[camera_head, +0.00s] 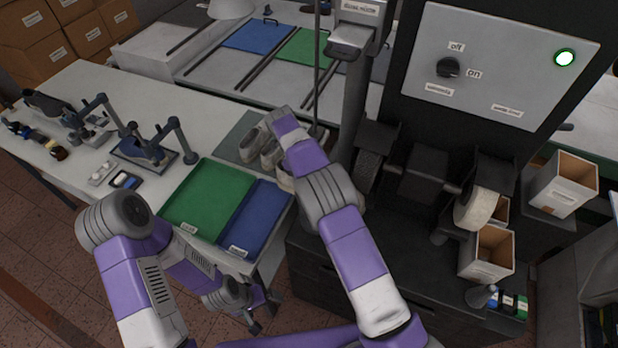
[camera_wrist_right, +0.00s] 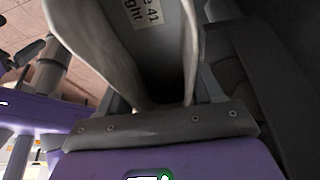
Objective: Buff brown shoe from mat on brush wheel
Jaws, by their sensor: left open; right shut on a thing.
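My right arm reaches over the grey mat (camera_head: 231,141) in the head view, and its own links hide its gripper there. In the right wrist view my right gripper (camera_wrist_right: 160,108) is shut on a shoe (camera_wrist_right: 158,60), with a label partly reading "41" and "ight". The shoe looks dark and grey-brown; its full outline is cut off. Pale shoes (camera_head: 252,143) stand on the mat beside the arm. The brush wheel (camera_head: 367,172) is dark and sits on the black machine, right of the arm. My left gripper (camera_head: 262,318) is open and empty, low beside the table front.
A green tray (camera_head: 209,194) and a blue tray (camera_head: 258,222) lie at the table's front. The machine also carries a pale wheel (camera_head: 475,208), open boxes (camera_head: 487,254) and a control panel (camera_head: 500,75) with a lit green lamp. Tools crowd the table's left side.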

